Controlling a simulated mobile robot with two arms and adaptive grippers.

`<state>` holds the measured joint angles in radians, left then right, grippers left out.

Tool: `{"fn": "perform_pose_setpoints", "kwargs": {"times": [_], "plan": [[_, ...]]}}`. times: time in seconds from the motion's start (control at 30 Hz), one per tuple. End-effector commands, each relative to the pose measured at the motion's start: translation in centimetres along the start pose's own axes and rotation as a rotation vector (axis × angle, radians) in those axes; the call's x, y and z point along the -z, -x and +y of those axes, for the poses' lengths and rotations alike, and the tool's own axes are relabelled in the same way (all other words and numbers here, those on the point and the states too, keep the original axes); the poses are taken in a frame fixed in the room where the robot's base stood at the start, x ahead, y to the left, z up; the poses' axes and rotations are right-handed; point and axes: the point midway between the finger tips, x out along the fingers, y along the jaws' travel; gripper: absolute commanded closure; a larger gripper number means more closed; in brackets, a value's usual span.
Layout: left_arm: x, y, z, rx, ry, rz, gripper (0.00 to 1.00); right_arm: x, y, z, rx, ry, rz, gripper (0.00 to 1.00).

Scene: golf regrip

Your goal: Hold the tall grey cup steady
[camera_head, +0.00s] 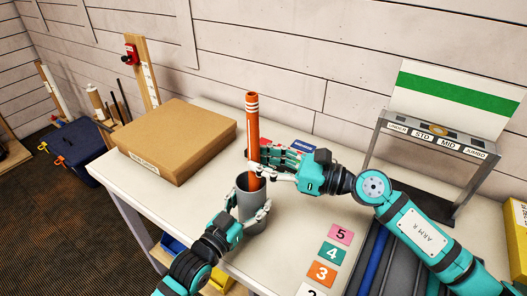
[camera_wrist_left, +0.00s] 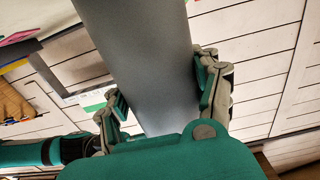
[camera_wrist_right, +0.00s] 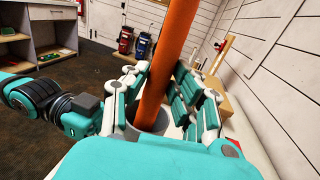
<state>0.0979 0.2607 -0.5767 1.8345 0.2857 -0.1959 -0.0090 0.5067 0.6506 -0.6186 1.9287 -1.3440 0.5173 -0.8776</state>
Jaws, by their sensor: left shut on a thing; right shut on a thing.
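The tall grey cup (camera_head: 246,188) stands on the table, upright in the head view. My left gripper (camera_head: 247,219) is shut around the cup from the front left. In the left wrist view the grey cup (camera_wrist_left: 145,60) runs between the fingers of my left gripper (camera_wrist_left: 160,95). An orange grip tube (camera_head: 252,130) with white bands near its top stands upright, its lower end in the mouth of the cup. My right gripper (camera_head: 264,162) is shut on the tube just above the cup. The right wrist view shows the orange tube (camera_wrist_right: 165,65) between the fingers (camera_wrist_right: 158,95).
A cardboard box (camera_head: 180,135) sits left on the table (camera_head: 140,192). Numbered cards (camera_head: 332,252) lie at the front right, beside dark bars. A labelled stand (camera_head: 437,138) is at the right. A blue card lies behind my right gripper.

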Motion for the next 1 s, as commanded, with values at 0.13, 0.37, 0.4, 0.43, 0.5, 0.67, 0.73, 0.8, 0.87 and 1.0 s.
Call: {"fn": "perform_pose_setpoints", "kwargs": {"times": [0.13,0.37,0.4,0.43,0.5,0.67,0.73,0.8,0.87,1.0], "plan": [[0.0,0.0,0.0,0.0,0.0,0.0,0.7,1.2,0.0,0.0,0.001,-0.003,-0.001,1.0],[0.0,0.0,0.0,0.0,0.0,0.0,0.7,3.0,0.0,0.0,0.001,-0.002,-0.001,1.0],[0.0,0.0,0.0,0.0,0.0,0.0,0.7,3.3,0.0,0.0,0.0,-0.002,-0.001,1.0],[0.0,0.0,0.0,0.0,0.0,0.0,0.7,3.5,0.0,0.0,0.0,-0.002,-0.001,1.0],[0.0,0.0,0.0,0.0,0.0,0.0,0.7,3.9,0.0,0.1,-0.001,-0.002,-0.001,1.0],[0.0,0.0,0.0,0.0,0.0,0.0,0.7,4.5,0.0,0.0,0.0,0.0,-0.001,1.0],[0.0,0.0,0.0,0.0,0.0,0.0,0.7,4.6,0.1,0.0,0.0,0.0,-0.001,1.0],[0.0,0.0,0.0,0.0,0.0,0.0,0.7,4.7,0.1,0.0,0.0,0.0,-0.001,1.0],[0.0,0.0,0.0,0.0,0.0,0.0,0.7,4.7,0.1,0.0,0.0,0.0,-0.001,1.0],[0.0,0.0,0.0,0.0,0.0,0.0,0.7,4.7,0.1,0.0,0.0,0.0,-0.001,1.0]]}}
